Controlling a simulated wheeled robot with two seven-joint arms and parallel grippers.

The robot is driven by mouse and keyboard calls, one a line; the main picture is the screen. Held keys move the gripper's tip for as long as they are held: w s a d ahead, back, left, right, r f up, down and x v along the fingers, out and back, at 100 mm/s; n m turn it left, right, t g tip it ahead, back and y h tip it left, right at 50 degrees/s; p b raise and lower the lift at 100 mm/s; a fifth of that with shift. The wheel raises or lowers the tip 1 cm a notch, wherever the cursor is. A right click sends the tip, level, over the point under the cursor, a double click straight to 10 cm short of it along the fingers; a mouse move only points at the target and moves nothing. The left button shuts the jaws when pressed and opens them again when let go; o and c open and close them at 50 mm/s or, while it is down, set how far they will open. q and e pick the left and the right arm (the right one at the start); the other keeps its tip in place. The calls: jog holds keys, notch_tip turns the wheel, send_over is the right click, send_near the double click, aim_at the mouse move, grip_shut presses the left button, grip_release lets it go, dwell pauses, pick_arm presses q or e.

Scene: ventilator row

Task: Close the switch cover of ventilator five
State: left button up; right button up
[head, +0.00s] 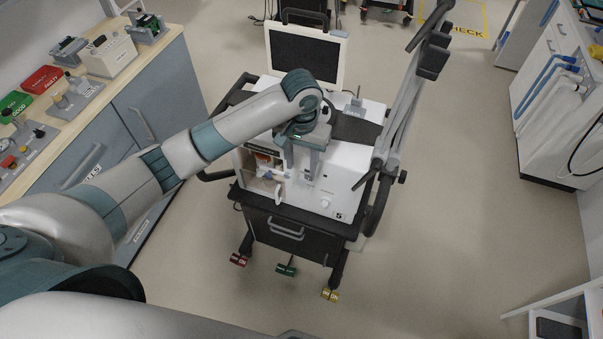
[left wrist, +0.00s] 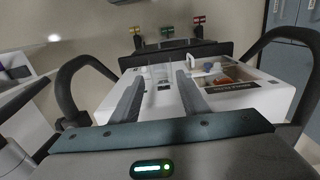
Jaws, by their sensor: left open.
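The ventilator (head: 340,185) is a white box on a dark cart, with a raised screen (head: 303,55) behind it. In the left wrist view, the two fingers (left wrist: 158,82) reach over the white housing (left wrist: 118,92). A clear, see-through piece, seemingly the switch cover (left wrist: 160,72), stands beyond and between the fingertips. Whether they touch it, and the switch itself, I cannot tell. My right gripper is out of view.
An open compartment (head: 264,165) with small parts is left of the gripper. A jointed grey arm (head: 400,100) rises on the cart's right side. A wooden bench (head: 90,95) with devices stands at left, a white cabinet (head: 550,90) at right. Floor around the cart is clear.

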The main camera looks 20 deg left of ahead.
aim_at(301, 180)
pick_arm(q)
notch_tip(301, 180, down, 6)
jog(key=shift+f+p, duration=0.25)
jog(key=shift+p, duration=0.5)
grip_shut()
